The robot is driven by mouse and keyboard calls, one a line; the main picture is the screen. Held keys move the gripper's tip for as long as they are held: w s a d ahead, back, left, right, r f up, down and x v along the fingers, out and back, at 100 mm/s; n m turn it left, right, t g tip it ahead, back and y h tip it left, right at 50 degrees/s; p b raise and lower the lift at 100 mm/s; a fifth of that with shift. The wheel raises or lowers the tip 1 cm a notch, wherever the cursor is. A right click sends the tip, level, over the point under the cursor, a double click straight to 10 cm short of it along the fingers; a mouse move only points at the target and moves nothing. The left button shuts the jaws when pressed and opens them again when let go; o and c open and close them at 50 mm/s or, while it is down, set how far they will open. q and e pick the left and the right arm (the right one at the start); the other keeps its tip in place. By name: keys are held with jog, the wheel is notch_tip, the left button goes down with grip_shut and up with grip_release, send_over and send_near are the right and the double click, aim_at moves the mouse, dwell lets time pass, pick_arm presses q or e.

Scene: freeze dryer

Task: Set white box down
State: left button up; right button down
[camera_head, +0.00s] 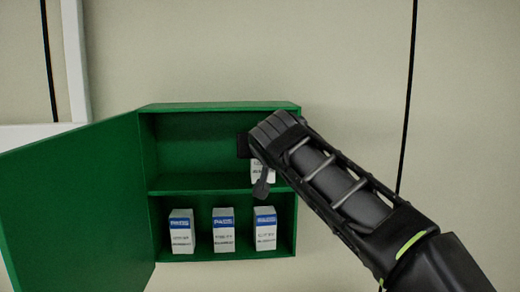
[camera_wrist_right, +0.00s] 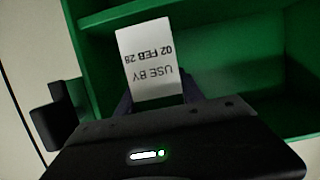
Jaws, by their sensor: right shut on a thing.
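In the head view my right gripper (camera_head: 255,165) reaches into the upper right of a green cabinet (camera_head: 190,182). It is shut on a white box (camera_head: 263,174), which is mostly hidden behind the gripper and wrist. The box appears at or just above the middle shelf; I cannot tell whether it touches. In the right wrist view the white box (camera_wrist_right: 148,58) stands out beyond the gripper, with the print "USE BY 02 FEB 28" upside down. The gripper's fingers are mostly hidden there by its own body. My left gripper is not in view.
Several white boxes with blue tops, including a left one (camera_head: 181,231), a middle one (camera_head: 223,230) and a right one (camera_head: 265,228), stand on the lower shelf. The green door (camera_head: 75,215) is open to the left. The upper shelf's left part is bare.

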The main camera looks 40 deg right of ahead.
jog(key=w+d, duration=0.1)
jog(key=w+d+p, duration=0.1)
jog(key=shift+w+r, duration=0.15)
jog(key=shift+w, duration=0.25)
jog(key=shift+f, duration=0.75)
jog(key=shift+s+a+f, duration=0.1)
jog(key=shift+s, duration=0.1)
jog(key=shift+f, duration=0.1)
jog(key=shift+f, duration=0.15)
jog(key=c, duration=0.7)
grip_release()
